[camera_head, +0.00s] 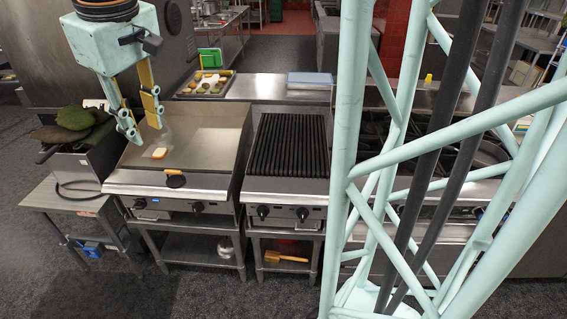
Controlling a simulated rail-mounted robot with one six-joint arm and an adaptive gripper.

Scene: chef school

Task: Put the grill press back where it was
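My gripper (144,122) points down over the left part of the griddle, above and left of both. Its two fingers are spread apart, and nothing shows between them. It appears clear of the dark object.
A ribbed grill (289,145) stands right of the griddle. A tray of food pieces (206,83) lies on the counter behind. A side table at left bears a container (80,155) with dark green items. My pale-green lattice column hides part of the stove at right.

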